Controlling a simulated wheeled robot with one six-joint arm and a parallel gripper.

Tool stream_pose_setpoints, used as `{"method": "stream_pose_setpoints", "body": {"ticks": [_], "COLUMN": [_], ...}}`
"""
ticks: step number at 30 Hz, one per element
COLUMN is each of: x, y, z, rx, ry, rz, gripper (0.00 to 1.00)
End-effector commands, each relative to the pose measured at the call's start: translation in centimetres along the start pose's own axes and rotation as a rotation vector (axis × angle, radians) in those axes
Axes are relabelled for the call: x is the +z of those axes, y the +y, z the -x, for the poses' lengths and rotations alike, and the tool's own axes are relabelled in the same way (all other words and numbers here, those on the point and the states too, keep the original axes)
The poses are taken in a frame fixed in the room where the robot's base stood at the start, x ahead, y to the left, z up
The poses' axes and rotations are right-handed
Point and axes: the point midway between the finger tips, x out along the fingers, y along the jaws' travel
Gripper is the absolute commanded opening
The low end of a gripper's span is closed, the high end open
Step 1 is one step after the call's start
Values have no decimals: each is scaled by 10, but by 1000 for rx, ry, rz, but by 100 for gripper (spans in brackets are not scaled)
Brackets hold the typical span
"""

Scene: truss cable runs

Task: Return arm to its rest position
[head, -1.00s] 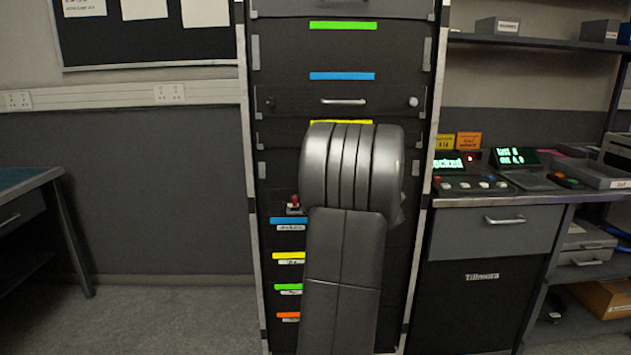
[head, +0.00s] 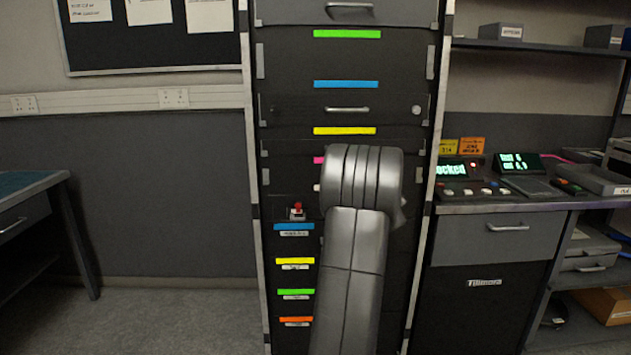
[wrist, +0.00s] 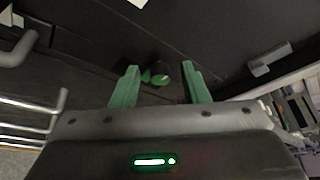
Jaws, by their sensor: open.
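My arm (head: 352,255) stands in front of the tall dark rack (head: 345,60) in the head view and hides part of its lower middle. My gripper is hidden behind the arm there. In the wrist view my gripper (wrist: 160,88) shows two green fingers set wide apart with nothing held between them. Beyond the fingers is the dark rack face, with a small dark round part with green on it (wrist: 158,74) lying between them in the picture. I cannot tell what that part is.
A control desk (head: 490,210) with lit displays stands right of the rack. A table (head: 30,190) stands at the left. A red-topped switch (head: 297,211) sits on the rack just left of my arm. The floor (head: 180,315) left of the rack is clear.

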Motion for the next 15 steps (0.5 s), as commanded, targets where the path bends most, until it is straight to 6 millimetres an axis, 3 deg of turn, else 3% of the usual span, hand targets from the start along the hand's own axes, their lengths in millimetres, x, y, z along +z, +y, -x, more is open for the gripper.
{"method": "stream_pose_setpoints", "body": {"ticks": [8,15], "x": [0,0], "y": [0,0], "z": [14,48], "rx": [0,-2], "ry": [-1,-2], "rz": [-2,-2], "gripper": [41,41]}}
